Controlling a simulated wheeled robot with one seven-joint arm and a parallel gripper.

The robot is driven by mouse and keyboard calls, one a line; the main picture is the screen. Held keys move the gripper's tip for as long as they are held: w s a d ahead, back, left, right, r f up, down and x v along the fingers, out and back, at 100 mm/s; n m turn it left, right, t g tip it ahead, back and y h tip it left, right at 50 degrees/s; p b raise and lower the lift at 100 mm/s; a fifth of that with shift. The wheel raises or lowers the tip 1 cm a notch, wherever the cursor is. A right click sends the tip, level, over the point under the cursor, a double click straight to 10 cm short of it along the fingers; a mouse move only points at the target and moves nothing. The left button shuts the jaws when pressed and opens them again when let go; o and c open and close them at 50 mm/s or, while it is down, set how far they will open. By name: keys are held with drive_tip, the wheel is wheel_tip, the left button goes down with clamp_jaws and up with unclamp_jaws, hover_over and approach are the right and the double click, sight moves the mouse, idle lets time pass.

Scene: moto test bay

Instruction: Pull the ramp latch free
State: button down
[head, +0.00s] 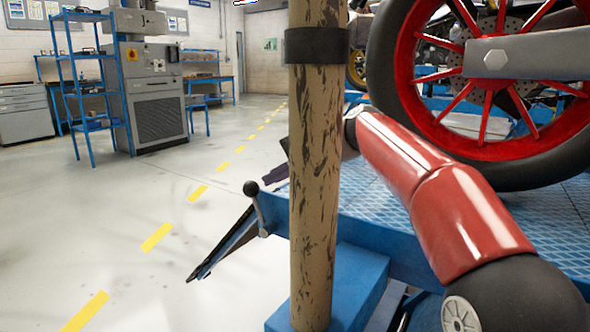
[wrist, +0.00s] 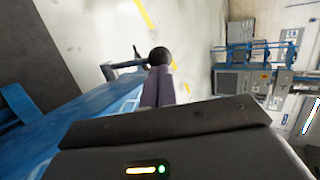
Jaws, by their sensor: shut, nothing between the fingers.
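The ramp latch is a short grey lever with a black ball knob (head: 250,188), at the corner of the blue lift platform (head: 400,235). The dark ramp (head: 222,246) slopes from that corner to the floor. My gripper (head: 275,174) shows as dark fingers just right of and slightly above the knob, partly hidden by a post. In the wrist view my gripper's fingers (wrist: 158,72) are together and empty, pointing at the knob (wrist: 159,56), which shows right beyond their tips. I cannot tell whether they touch it. The lever (wrist: 125,65) runs left from the knob.
A tan, flaking post (head: 318,180) with a black band stands in front and hides part of my arm. A motorcycle wheel with red spokes (head: 483,90) stands on the platform at the right. The floor (head: 110,200) at left is open, before a blue shelf (head: 85,85) and grey machine (head: 150,90).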

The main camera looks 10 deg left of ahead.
drive_tip(key=shift+x, duration=1)
